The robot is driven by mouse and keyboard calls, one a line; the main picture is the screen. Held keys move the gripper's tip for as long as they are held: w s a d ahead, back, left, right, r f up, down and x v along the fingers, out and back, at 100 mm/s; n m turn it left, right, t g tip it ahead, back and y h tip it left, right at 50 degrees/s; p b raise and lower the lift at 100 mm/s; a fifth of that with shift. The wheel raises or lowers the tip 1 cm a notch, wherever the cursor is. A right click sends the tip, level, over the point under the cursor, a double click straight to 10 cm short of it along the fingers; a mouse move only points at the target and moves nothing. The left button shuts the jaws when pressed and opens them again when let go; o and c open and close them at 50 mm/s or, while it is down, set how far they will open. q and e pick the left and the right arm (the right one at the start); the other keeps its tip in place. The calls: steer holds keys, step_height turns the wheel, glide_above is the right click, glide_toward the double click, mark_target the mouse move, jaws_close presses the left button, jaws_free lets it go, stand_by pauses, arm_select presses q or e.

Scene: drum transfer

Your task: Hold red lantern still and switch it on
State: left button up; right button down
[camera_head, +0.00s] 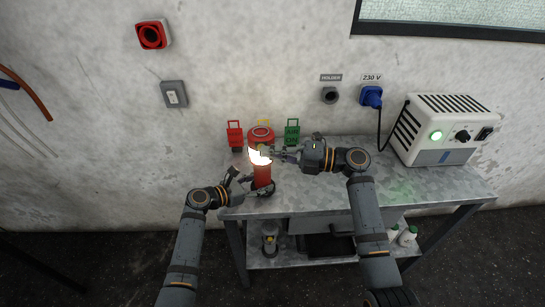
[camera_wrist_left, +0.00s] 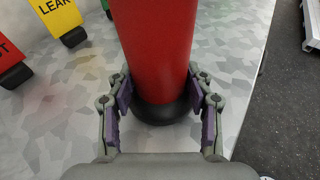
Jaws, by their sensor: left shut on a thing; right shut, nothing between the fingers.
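The red lantern (camera_head: 262,175) stands upright on the grey workbench, and its band below the red cap glows bright white. It also shows in the left wrist view (camera_wrist_left: 158,45) as a red column on a black base. My left gripper (camera_head: 261,190) is shut on the lantern's lower body, with purple pads on both sides just above the base in the left wrist view (camera_wrist_left: 161,92). My right gripper (camera_head: 272,152) is shut and empty at the lantern's upper right, close to the glowing band. It hides part of the lantern's right side, and I cannot tell whether it touches.
A red tag stand (camera_head: 235,134) and a green one (camera_head: 292,133) stand behind the lantern; a yellow one (camera_wrist_left: 56,15) shows in the left wrist view. A white power box (camera_head: 440,128) with a lit green lamp stands right. The bench (camera_head: 430,184) is clear at front right.

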arm_select(q)
steer(key=shift+s+f, duration=0.15)
steer(key=shift+f, duration=0.05)
arm_select(e)
steer(key=s+d, duration=0.6)
steer(key=d, duration=0.3)
steer(key=shift+s+d, duration=0.2)
steer(key=shift+d, duration=0.2)
arm_select(q)
steer(key=shift+r, duration=0.1)
steer(key=o, duration=1.2)
arm_select(e)
steer(key=shift+a, duration=0.1)
